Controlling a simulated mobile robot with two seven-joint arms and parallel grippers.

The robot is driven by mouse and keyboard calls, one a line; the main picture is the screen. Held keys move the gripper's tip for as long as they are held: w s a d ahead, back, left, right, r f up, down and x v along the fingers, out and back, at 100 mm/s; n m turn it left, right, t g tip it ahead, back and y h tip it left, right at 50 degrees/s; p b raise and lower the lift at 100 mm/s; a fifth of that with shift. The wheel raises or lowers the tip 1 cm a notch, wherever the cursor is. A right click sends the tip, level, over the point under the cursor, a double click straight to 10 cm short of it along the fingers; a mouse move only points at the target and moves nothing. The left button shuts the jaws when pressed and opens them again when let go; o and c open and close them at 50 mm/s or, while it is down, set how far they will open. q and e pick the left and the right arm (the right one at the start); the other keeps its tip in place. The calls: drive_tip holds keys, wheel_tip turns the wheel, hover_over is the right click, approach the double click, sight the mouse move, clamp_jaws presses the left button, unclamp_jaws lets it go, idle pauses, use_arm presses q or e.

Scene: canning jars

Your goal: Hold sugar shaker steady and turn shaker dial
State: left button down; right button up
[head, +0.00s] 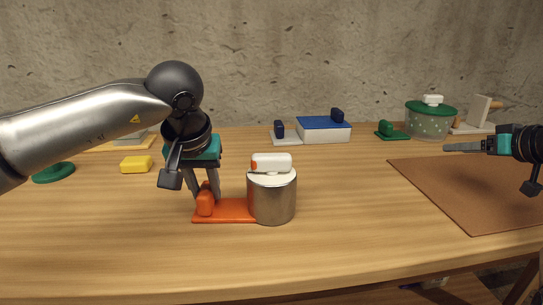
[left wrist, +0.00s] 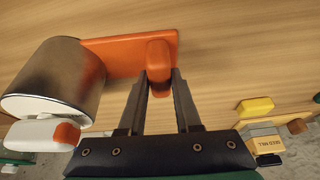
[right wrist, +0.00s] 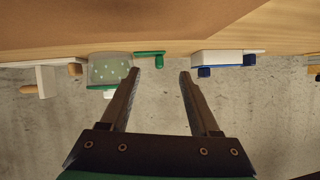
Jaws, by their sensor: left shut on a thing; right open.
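The sugar shaker is a metal cylinder (head: 272,198) with a white top, standing on the right end of a flat orange base (head: 233,212). A white dial with an orange mark (head: 271,162) sits on its top. An upright orange grip (head: 205,200) rises from the base's left end. My left gripper (head: 207,192) is shut on this grip, with one finger on each side, as the left wrist view (left wrist: 159,72) also shows. My right gripper (head: 447,147) is open and empty at the far right, well away from the shaker; the right wrist view shows nothing between its fingers (right wrist: 159,72).
A brown mat (head: 440,190) lies at the right. Along the back stand a blue-topped white box (head: 322,130), a green dotted pot (head: 429,122) and a small green piece (head: 388,131). A yellow block (head: 136,164) and a green disc (head: 54,172) lie left. The table between shaker and mat is clear.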

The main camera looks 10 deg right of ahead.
drive_tip(key=w+a+r+n+g+y, duration=0.15)
drive_tip(key=a+n+y, duration=0.3)
drive_tip(key=a, duration=0.65)
drive_tip(key=n+g+y, duration=0.7)
drive_tip(key=n+g, duration=0.3)
drive_tip(key=n, duration=0.3)
approach(276, 155)
drive_tip(key=shift+m, duration=0.25)
drive_tip(key=x, duration=1.1)
drive_tip(key=shift+c, duration=0.4)
drive_tip(key=shift+d+y, duration=0.1)
drive_tip(key=shift+y, duration=0.15)
clamp_jaws()
